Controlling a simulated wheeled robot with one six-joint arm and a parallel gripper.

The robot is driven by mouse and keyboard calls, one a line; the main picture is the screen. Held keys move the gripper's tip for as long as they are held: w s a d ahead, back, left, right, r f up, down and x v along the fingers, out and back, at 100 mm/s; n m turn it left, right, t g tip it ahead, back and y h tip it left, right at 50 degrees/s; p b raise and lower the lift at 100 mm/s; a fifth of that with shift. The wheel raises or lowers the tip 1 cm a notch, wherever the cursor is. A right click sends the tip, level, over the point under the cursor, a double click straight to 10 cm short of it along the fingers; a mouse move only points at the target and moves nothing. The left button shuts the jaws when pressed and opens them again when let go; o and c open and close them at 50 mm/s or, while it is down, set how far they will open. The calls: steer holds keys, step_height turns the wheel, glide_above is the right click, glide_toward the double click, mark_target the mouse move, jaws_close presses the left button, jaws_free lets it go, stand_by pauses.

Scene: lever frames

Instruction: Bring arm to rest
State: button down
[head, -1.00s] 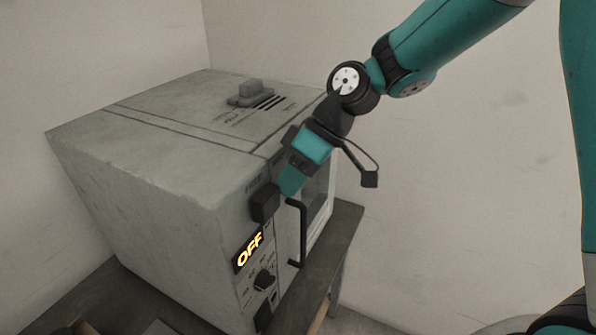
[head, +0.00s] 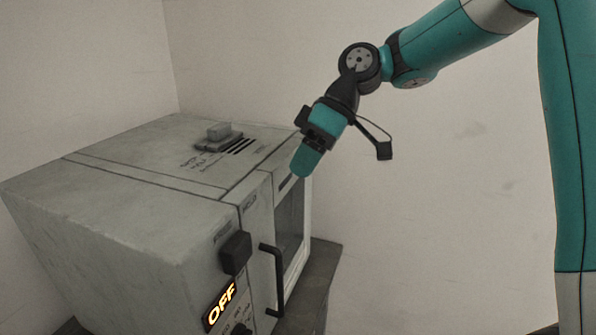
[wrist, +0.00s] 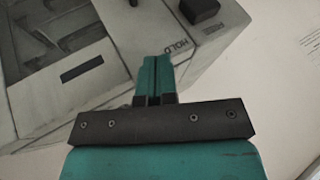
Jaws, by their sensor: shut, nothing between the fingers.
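My gripper (head: 301,172) is at the end of my teal arm, in front of and above the right part of the machine's front in the head view. Its fingers are shut with nothing between them, and they also show shut in the wrist view (wrist: 155,72). The grey machine (head: 110,210) stands on a dark table, with its lit display (head: 220,305) reading OFF. A black block-shaped lever or knob (head: 235,253) sits on its front panel, apart from my gripper.
A black door handle (head: 272,280) stands out beside the glass door (head: 290,225). A raised grey block (head: 218,137) sits on the machine's top. The dark table's edge (head: 318,275) shows at right. Free room lies before the pale wall (head: 450,180).

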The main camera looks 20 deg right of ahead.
steer(key=s+a+f+m+h+b, duration=0.1)
steer(key=s+f, duration=0.3)
steer(key=s, duration=0.6)
steer(key=s+a+f+m+t+h+b, duration=0.1)
steer(key=s+f+m+h+b, duration=0.1)
steer(key=s, duration=0.9)
step_height(320, 180, down, 2)
steer(key=shift+s+a+f+m+b, duration=0.1)
steer(key=shift+s+a+m+b, duration=0.1)
steer(key=shift+m+b, duration=0.5)
steer(key=c, duration=1.8)
jaws_free()
